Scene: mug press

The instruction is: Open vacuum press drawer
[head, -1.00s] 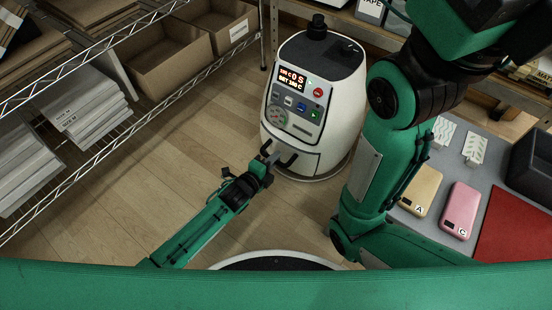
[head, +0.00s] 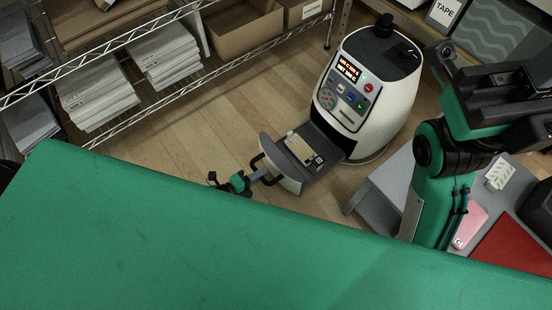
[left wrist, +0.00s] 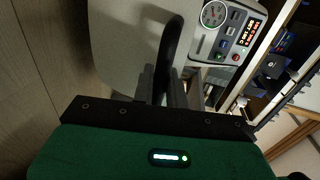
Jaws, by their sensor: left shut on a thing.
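The vacuum press (head: 368,95) is a rounded cream machine with a dark top and a lit panel, standing on the floor. Its drawer (head: 318,166) is out toward the front left, showing a grey tray. A pale ridged item with a dark patterned end (head: 303,148) lies in the tray. My left gripper (head: 264,176) is shut on the black drawer handle (head: 257,162) at the drawer's front. In the left wrist view, the fingers (left wrist: 166,84) close around the curved handle (left wrist: 171,42). My right arm shows at the right; its gripper does not show clearly.
A wire shelf with paper stacks (head: 95,98) and cardboard boxes (head: 240,30) runs along the left and back. A grey table (head: 385,190) with a pink phone case (head: 470,224) and a red mat (head: 515,245) stands right of the drawer. Wooden floor lies clear left of the press.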

